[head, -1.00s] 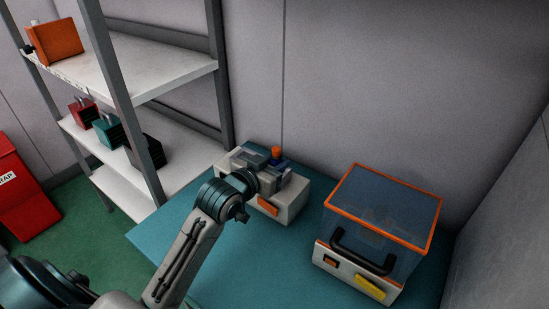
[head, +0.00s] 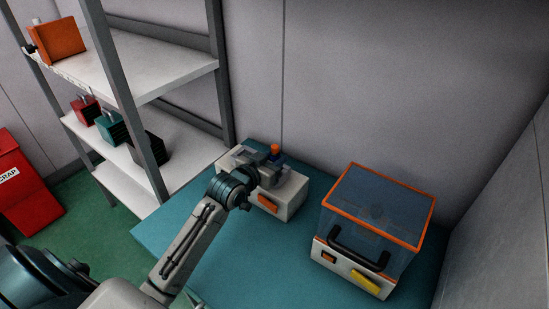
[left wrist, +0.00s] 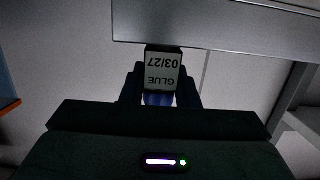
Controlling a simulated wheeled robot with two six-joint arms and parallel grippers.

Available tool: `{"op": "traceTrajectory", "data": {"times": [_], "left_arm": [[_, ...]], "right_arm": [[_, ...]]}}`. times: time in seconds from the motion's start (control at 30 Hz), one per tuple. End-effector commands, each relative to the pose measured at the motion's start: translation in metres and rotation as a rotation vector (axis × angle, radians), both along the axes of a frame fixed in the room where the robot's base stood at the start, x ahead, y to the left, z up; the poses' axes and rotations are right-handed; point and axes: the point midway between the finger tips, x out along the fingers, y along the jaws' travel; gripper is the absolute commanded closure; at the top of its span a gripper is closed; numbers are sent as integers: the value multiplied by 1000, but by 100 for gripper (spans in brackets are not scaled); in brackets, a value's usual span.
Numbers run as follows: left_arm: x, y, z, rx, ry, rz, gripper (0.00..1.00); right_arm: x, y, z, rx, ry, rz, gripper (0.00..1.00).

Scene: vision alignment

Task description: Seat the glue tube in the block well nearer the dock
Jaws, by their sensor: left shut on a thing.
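My left gripper (head: 268,172) is at the top of a white box unit (head: 290,203) on the teal table. In the left wrist view the tube's white label (left wrist: 162,72) reads GLUE 03/27, upside down, between the dark fingers (left wrist: 160,90). Grey block parts (head: 243,155) sit on top of the white unit. My gripper and arm hide the wells and the tube's lower end, so I cannot tell whether it is in a well. My right gripper is not in view.
A clear case with an orange rim (head: 383,207) and black handle stands at the right of the table (head: 235,265). A grey-posted shelf (head: 165,70) with several coloured items is at the left. A red SCRAP bin (head: 25,190) stands beyond it.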

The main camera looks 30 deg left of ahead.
Motion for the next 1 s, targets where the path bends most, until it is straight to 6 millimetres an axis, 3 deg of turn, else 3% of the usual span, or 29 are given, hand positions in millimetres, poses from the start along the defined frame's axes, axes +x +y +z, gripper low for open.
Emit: {"op": "traceTrajectory", "data": {"times": [0.03, 0.13, 0.47, 0.63, 1.0], "left_arm": [[0, 0, -1, 0, 0, 0, 68], [0, 0, -1, 0, 0, 0, 50], [0, 0, 2, 0, 0, 0, 50], [-22, 4, 3, 5, 1, -1, 50], [-93, 13, 18, 7, 2, -2, 50]], "right_arm": [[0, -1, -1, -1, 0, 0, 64], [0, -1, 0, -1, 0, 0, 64], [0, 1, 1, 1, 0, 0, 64], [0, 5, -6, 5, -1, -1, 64], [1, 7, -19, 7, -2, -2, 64]]}}
